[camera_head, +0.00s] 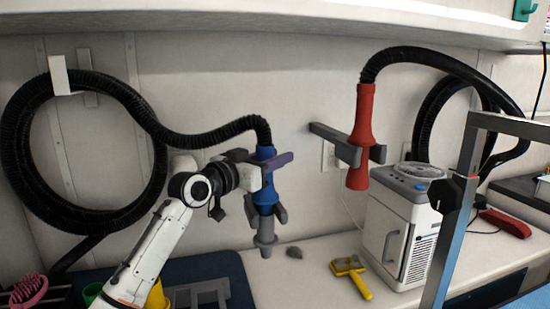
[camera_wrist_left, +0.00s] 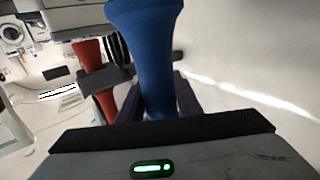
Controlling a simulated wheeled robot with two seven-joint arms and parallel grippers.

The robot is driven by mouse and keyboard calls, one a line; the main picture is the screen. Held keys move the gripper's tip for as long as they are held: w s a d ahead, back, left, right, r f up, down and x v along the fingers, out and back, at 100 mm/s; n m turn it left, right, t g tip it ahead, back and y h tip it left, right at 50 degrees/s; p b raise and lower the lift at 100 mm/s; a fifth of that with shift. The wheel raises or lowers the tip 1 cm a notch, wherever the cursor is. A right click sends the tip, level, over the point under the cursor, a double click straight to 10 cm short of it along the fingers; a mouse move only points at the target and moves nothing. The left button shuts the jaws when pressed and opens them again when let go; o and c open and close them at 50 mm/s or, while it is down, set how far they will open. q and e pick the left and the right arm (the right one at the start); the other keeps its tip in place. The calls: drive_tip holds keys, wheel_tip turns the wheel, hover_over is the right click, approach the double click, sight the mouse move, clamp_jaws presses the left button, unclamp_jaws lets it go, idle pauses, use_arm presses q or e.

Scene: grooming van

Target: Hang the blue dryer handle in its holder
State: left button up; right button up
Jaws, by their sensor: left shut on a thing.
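The blue dryer handle (camera_head: 264,197) hangs roughly upright in front of the back wall, with a black hose on its top end and a grey nozzle (camera_head: 265,233) below. My left gripper (camera_head: 268,166) is shut on its upper part. Grey prongs of its holder (camera_head: 281,213) show on both sides of the handle's lower part; I cannot tell whether the handle rests on them. In the left wrist view the blue handle (camera_wrist_left: 150,55) stands between my dark fingers, and its holder is not clearly seen. My right gripper is in neither view.
A red dryer handle (camera_head: 363,120) hangs in a grey holder (camera_head: 335,141) to the right. A white machine (camera_head: 398,232), a yellow brush (camera_head: 350,272) and a small grey lump (camera_head: 294,252) are on the counter. A coiled black hose (camera_head: 22,150) hangs at left. A metal frame (camera_head: 450,240) stands at right.

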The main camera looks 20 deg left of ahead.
use_arm(q)
drive_tip(key=shift+f, duration=0.35)
drive_tip(key=shift+f+b, duration=0.1)
drive_tip(key=shift+b, duration=0.2)
drive_tip(key=o, duration=1.5)
drive_tip(key=shift+f, duration=0.25)
drive_tip(key=o, duration=0.4)
drive_tip(key=shift+r, duration=0.1)
drive_tip(key=shift+s+a, duration=0.1)
